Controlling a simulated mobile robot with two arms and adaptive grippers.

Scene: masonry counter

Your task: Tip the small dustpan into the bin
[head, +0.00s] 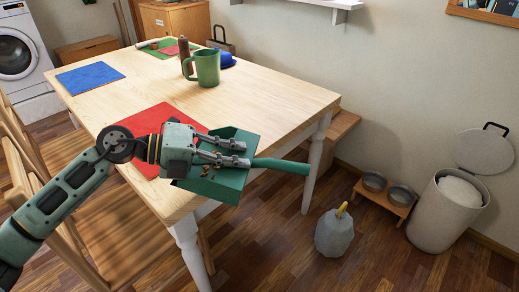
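The green dustpan (242,188) is in the head view, in front of the table's near right edge, with its handle (285,166) pointing right. Several small brown crumbs (210,173) lie in its pan. My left gripper (246,154) reaches over the pan from the left. It appears shut on the dustpan near the base of the handle; the exact contact is hidden. The bin (437,217) is a pale round bin on the floor at the far right, with its lid (482,150) raised and a white liner inside. My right gripper is not in view.
The wooden table (265,92) carries a green mug (204,67), a red mat (150,122) and a blue mat (89,79). A grey weight-like object (333,236) with a yellow top and a stand with two bowls (382,196) sit on the floor before the bin.

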